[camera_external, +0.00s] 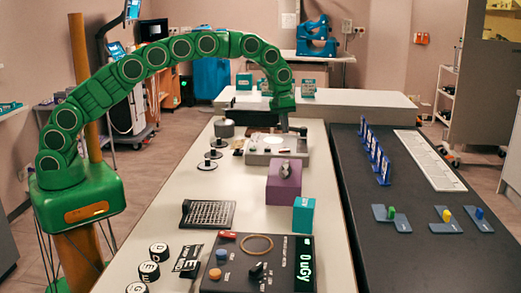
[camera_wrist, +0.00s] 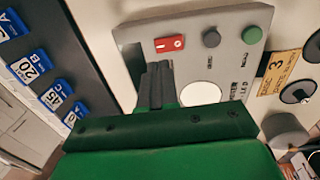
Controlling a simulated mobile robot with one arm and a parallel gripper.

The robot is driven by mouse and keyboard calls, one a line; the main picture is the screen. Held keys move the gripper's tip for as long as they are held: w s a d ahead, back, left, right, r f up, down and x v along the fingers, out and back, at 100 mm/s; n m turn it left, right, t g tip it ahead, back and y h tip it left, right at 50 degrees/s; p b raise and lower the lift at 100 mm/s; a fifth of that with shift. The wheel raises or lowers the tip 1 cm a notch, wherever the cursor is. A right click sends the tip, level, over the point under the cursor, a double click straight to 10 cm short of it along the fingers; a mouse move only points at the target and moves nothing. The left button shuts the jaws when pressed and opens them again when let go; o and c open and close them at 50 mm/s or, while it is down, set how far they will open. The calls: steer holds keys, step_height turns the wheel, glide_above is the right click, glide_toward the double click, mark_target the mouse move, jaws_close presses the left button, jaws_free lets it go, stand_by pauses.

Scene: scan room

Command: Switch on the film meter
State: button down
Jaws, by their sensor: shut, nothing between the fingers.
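A light grey device with a round white bright spot, which looks like the film meter (camera_external: 257,157), stands on the long pale table. In the wrist view the grey device (camera_wrist: 233,63) shows a red rocker switch (camera_wrist: 170,44) with white marks, a dark grey knob (camera_wrist: 211,38) and a green button (camera_wrist: 252,35). Its printed labels are too small to read surely. My gripper (camera_wrist: 156,72) is shut and empty, with its dark fingers over the device just below the red switch. I cannot tell if they touch it. In the external view my gripper (camera_external: 287,124) points down over the device.
A purple block (camera_external: 283,186) and a teal box (camera_external: 303,216) stand nearer the camera. A dark console (camera_external: 235,274) with knobs and a lit display stands in front. Black-and-white discs (camera_external: 207,166) and a grey cylinder (camera_external: 224,129) stand to the left. A dark table (camera_external: 365,225) runs alongside at right.

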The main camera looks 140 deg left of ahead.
mark_target(288, 149)
steer(key=f, duration=0.6)
steer(key=shift+w+a+f, duration=0.2)
steer(key=shift+w+a, duration=0.1)
steer(key=shift+a, duration=0.05)
steer(key=shift+w, duration=0.15)
steer(key=shift+f, duration=0.2)
steer(key=shift+r, duration=0.1)
steer(key=shift+s+d+r, duration=0.15)
steer(key=shift+s+d, duration=0.1)
steer(key=shift+s, duration=0.1)
steer(key=shift+s+d, duration=0.2)
steer(key=shift+d, duration=0.05)
steer(key=shift+r, duration=0.1)
